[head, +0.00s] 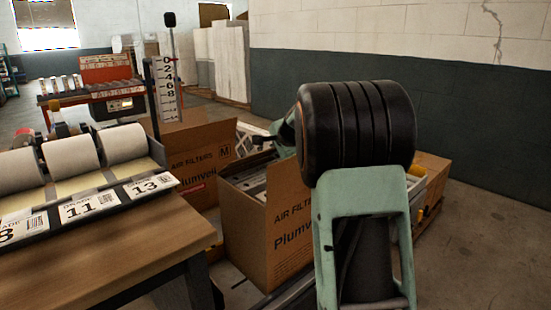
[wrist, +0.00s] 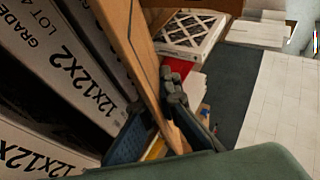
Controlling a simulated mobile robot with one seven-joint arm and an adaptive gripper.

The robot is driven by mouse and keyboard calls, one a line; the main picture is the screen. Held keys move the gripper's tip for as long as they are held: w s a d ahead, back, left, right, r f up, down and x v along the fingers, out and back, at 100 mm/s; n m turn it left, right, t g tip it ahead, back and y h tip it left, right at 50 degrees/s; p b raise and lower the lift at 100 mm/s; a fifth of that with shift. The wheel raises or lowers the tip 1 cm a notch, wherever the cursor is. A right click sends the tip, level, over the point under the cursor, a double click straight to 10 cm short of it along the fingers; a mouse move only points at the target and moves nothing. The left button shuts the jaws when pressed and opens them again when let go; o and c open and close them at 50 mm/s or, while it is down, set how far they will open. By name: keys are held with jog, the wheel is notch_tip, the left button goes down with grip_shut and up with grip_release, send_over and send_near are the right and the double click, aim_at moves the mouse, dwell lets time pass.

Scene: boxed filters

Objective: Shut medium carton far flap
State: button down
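The medium carton (head: 262,240) stands open on the floor, with boxed filters inside. A tall panel printed "AIR FILTERS" and "M" (head: 198,165) stands up behind its left side. In the wrist view, a brown cardboard flap (wrist: 135,38) runs diagonally past white filter boxes marked 12x12x2 (wrist: 62,60). My gripper (wrist: 155,105) is at this flap, one dark finger on each side of the cardboard, the fingers apart. Whether either finger touches it is unclear. In the head view, my arm hides most of the gripper and the carton's right side.
A wooden bench (head: 110,245) with white rolls and numbered cards stands at the left front. A scale post (head: 166,85) rises behind it. Another carton (head: 432,172) shows right of my arm. A white-framed filter (wrist: 190,32) lies beyond the flap. Floor at the right is clear.

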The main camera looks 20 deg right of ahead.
dwell(0.5)
jog(key=c, duration=2.2)
grip_release()
jog(key=d+v, duration=0.1)
jog(key=v, duration=1.1)
jog(key=shift+a, duration=0.5)
